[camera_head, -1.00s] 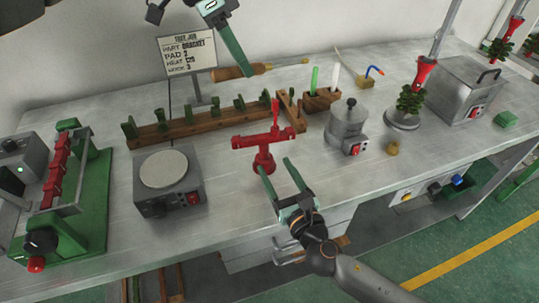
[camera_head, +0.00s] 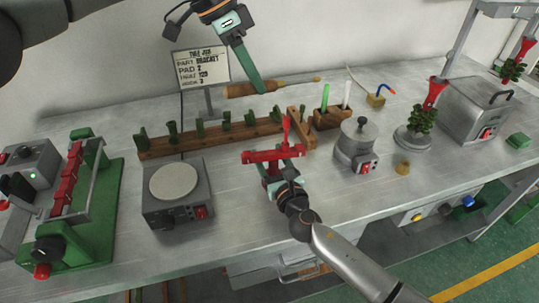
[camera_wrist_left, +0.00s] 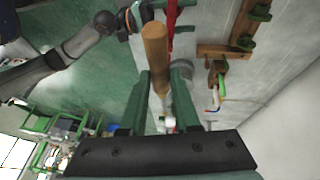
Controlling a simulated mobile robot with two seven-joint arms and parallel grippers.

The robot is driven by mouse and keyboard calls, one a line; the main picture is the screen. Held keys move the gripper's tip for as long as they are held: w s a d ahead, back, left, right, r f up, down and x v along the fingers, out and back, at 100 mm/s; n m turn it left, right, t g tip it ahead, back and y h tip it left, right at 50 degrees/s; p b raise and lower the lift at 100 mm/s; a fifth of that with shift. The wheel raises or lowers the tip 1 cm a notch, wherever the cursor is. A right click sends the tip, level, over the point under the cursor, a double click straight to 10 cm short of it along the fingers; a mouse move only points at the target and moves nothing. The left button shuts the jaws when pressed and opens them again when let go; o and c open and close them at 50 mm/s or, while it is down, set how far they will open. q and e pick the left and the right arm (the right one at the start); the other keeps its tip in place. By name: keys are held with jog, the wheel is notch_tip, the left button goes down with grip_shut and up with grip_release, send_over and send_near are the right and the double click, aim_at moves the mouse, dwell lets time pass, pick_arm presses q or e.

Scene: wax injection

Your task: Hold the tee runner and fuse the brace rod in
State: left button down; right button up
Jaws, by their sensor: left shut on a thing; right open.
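The red tee runner (camera_head: 262,156) stands near the middle of the bench, its bar level above a stem. A thin red upright piece (camera_head: 285,130) rises at its right part; I cannot tell whether this is the brace rod. My right gripper (camera_head: 270,178) is open, with its fingers at the stem under the bar, which they partly hide. My left gripper (camera_head: 258,88) is shut on a wooden-handled tool (camera_head: 240,90) behind the wooden rack. The tool's handle (camera_wrist_left: 155,45) shows between the fingers in the left wrist view.
A hot plate (camera_head: 173,183) stands left of the tee. A wooden rack (camera_head: 190,144) with green holders lies behind it. A wooden block (camera_head: 327,119) holds green and white sticks. A metal pot (camera_head: 356,146) stands right. A green fixture (camera_head: 90,215) stands far left.

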grip_shut()
dwell(0.4)
